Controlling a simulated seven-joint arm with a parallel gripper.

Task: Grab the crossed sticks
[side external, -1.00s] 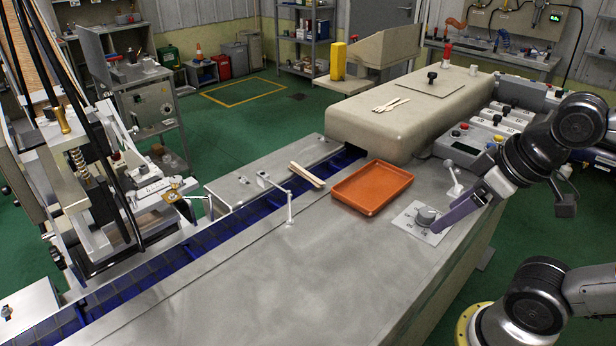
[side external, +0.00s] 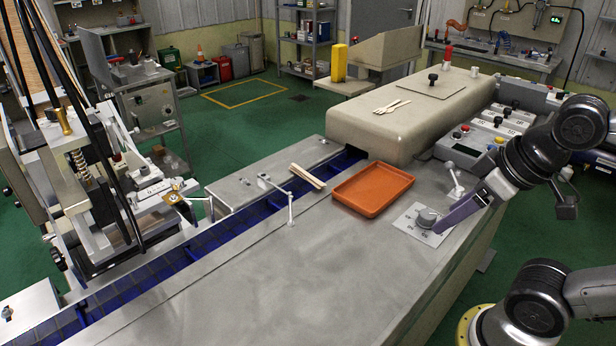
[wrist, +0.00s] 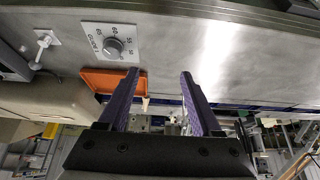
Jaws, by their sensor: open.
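Two pale wooden sticks (side external: 307,176) lie close together at a slight angle across the edge of the blue conveyor channel, left of the orange tray. More pale wooden pieces (side external: 391,106), which look crossed, lie on top of the beige housing. My gripper (side external: 440,226) has purple fingers and is by the dial plate at the right of the tray, apart from both groups of sticks. In the wrist view my gripper (wrist: 159,72) is open, with nothing held between its fingers. I cannot clearly make out the sticks in that view.
The orange tray (side external: 372,190) is empty on the steel table (side external: 260,280). A dial (side external: 427,218) sits under my gripper, and a small lever (side external: 455,182) stands behind it. A metal post (side external: 290,205) rises beside the conveyor (side external: 185,257). The front of the table is clear.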

